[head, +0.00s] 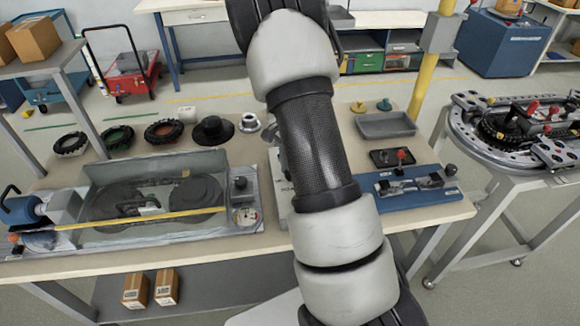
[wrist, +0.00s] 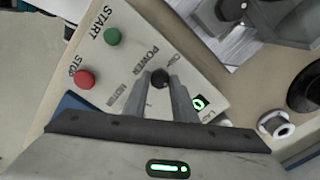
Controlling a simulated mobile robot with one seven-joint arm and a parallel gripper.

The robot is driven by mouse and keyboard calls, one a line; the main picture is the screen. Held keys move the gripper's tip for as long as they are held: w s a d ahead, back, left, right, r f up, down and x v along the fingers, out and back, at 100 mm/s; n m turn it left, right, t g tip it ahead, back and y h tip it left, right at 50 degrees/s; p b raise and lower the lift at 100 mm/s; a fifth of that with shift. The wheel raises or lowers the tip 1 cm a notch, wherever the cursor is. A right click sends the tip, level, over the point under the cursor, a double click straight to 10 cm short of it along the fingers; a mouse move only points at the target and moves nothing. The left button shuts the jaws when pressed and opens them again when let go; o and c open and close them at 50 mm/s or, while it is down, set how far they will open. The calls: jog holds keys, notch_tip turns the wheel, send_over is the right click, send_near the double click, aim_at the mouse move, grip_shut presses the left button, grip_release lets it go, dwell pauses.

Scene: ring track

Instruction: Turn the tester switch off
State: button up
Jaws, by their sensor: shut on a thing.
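In the wrist view a pale control panel (wrist: 125,62) carries a green START button (wrist: 112,36), a red STOP button (wrist: 84,79) and a round black switch knob (wrist: 159,77) by the word POWER. My gripper (wrist: 162,88) is shut on the black knob, with one finger on each side of it. The knob's pointer direction is hard to tell. A small bright green lamp (wrist: 198,103) shows just right of the fingers. In the head view my arm hides the gripper and most of the panel.
In the head view a water tank (head: 150,200) stands on the bench left of my arm. A blue fixture (head: 410,190) and a grey tray (head: 385,124) lie to the right. Black rings and hubs (head: 212,132) stand behind. A ring track (head: 520,130) stands on a separate table.

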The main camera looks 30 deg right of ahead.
jog(key=shift+m, duration=0.5)
dwell(0.3)
jog(key=o, duration=1)
jog(key=shift+o, duration=0.2)
jog(key=shift+r, duration=0.1)
notch_tip(320, 180, up, 17)
jog(key=shift+r+p, duration=0.2)
jog(key=shift+p, duration=0.25)
